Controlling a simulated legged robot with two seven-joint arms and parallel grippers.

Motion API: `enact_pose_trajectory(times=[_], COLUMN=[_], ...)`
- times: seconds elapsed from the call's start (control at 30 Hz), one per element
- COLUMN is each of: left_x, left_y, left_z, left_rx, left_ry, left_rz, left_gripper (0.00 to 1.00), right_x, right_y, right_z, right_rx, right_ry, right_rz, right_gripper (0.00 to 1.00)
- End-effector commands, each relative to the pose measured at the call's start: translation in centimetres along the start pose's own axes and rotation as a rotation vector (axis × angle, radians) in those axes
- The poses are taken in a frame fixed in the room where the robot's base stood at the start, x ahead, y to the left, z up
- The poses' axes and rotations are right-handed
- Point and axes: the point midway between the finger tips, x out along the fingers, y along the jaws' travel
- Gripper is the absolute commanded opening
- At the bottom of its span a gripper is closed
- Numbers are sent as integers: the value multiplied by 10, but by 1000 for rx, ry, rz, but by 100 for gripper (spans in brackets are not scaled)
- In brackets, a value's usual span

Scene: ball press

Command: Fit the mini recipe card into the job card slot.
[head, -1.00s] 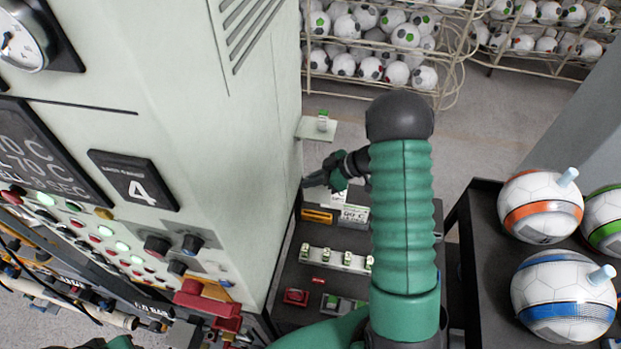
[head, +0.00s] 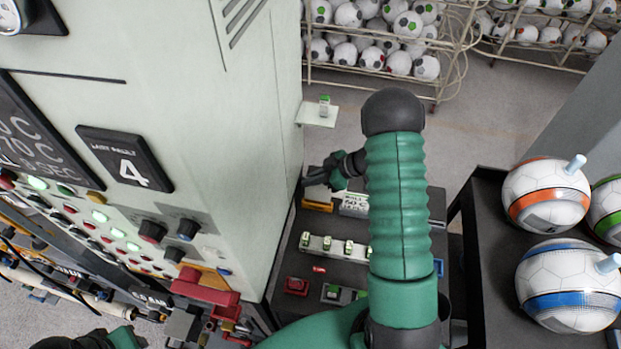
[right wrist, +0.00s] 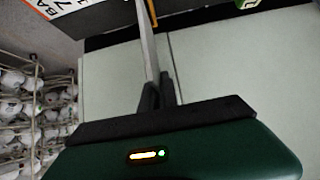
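My right gripper (head: 316,181) is low beside the machine's side, above the dark table. In the right wrist view its fingers (right wrist: 156,92) are closed on a thin pale piece (right wrist: 147,45), seen almost edge-on, which looks like the mini recipe card. In the head view a white card face (head: 319,193) shows under the fingers, just above an orange holder (head: 317,206) that looks like the job card slot. I cannot tell whether the card touches it. Only a dark and green part of my left arm shows at the bottom left; its fingers cannot be made out.
A printed white card (head: 354,205) stands right of the orange holder. A white rack with small green-marked pieces (head: 335,246) and a red block (head: 296,286) are nearer on the table. The machine (head: 250,150) walls the left. Balls (head: 546,194) stand on a right-hand stand.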

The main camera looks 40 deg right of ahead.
Motion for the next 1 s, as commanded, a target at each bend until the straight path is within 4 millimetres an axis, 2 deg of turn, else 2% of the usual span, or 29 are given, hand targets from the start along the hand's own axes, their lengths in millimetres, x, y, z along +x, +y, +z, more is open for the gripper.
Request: enact_pose_trajectory(times=[1.0], left_x=[-7], left_y=[0], left_z=[-2], left_rx=[0], left_ry=[0], left_rz=[0], left_gripper=[36], right_x=[0], right_y=[-1], right_z=[0], right_rx=[0], right_ry=[0], right_rz=[-1], right_gripper=[0])
